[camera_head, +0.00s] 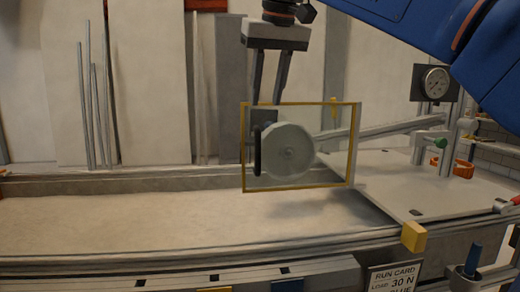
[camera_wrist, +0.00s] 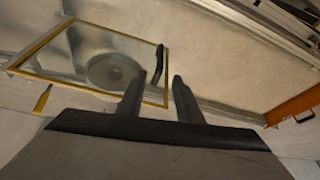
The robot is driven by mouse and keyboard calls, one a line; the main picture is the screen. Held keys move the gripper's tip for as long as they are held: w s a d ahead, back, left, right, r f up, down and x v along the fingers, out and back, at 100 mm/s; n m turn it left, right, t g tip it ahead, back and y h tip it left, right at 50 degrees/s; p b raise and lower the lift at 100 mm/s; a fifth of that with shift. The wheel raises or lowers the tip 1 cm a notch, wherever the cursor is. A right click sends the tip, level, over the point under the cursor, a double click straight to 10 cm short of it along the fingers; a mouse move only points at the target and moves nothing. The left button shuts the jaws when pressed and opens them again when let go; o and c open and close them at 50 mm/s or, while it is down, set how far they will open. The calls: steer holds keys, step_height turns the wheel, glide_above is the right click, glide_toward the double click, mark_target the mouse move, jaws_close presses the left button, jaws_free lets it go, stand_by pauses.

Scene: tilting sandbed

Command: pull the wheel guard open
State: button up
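The wheel guard (camera_head: 330,172) is a clear panel in a yellow frame, standing upright in front of a round grey wheel (camera_head: 286,150). A dark upright handle (camera_head: 257,152) is on the guard's left side. In the wrist view the guard (camera_wrist: 60,72) lies at the upper left, with its curved black handle (camera_wrist: 160,62) near its right edge. My gripper (camera_head: 265,103) is above the handle, fingers pointing down near the guard's top edge. In the wrist view my gripper (camera_wrist: 159,76) is open, with the handle showing just beyond and between the fingertips. Whether they touch is unclear.
The pale sandbed (camera_head: 120,220) stretches left of the guard and is clear. A dial gauge (camera_head: 436,83) and a green knob (camera_head: 440,143) stand at the right. A yellow block (camera_head: 414,237) is at the front edge. Thin metal rods (camera_head: 95,110) stand at the back left.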

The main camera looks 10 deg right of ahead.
mark_target(259, 142)
steer(key=x, duration=1.6)
steer(key=shift+r, duration=0.1)
jaws_close()
